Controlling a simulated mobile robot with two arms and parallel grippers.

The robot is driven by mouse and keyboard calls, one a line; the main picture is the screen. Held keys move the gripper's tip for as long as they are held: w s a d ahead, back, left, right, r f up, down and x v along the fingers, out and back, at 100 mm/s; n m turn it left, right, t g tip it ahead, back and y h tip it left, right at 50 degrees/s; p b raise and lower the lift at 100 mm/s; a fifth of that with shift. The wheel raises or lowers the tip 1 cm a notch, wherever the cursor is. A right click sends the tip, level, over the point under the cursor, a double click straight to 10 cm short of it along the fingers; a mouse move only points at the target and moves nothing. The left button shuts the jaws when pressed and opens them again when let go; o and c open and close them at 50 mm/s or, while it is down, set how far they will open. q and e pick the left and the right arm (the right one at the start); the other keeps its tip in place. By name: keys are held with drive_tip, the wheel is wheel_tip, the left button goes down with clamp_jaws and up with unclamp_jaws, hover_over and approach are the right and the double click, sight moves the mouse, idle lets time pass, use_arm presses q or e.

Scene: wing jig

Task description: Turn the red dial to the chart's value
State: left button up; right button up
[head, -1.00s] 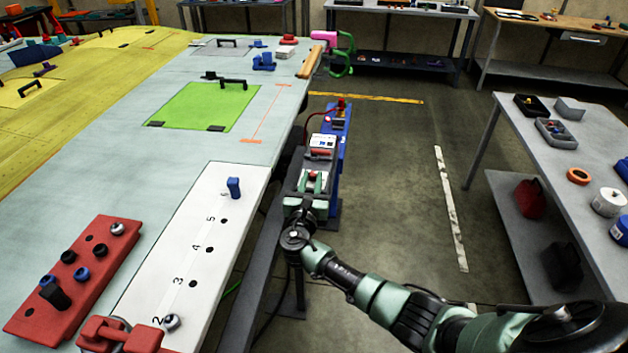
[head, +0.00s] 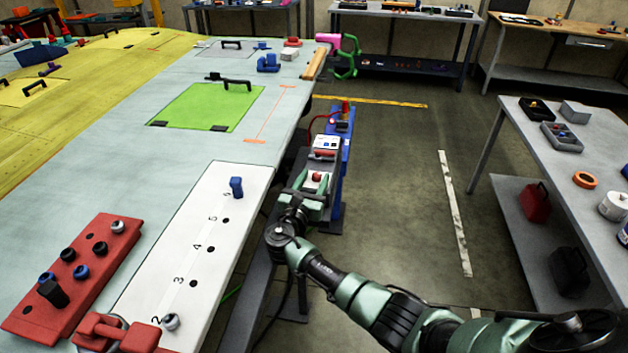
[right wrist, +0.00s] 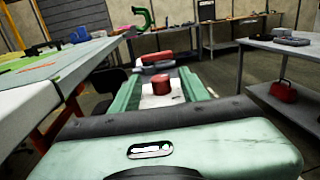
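A red dial (head: 317,177) sits on a pale box face between the fingers of my right gripper (head: 316,184) in the head view. In the right wrist view the red dial (right wrist: 161,85) stands upright on a white plate. The green fingers of my right gripper (right wrist: 163,96) lie on either side of it, with a visible gap on each side. The gripper is open and holds nothing. A white panel (head: 325,143) with small red and blue marks is just beyond the dial; its writing is too small to read. I cannot make out the chart.
A blue stand (head: 342,128) with a red hose is behind the panel. The long jig table (head: 150,165) is on the left, with a numbered white strip (head: 210,225) and a red block (head: 80,265). A grey table (head: 555,160) is at right. Floor between them is open.

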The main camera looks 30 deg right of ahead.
drive_tip(key=b+v, duration=0.1)
drive_tip(key=v, duration=0.6)
drive_tip(key=shift+s+a, duration=0.3)
idle(0.5)
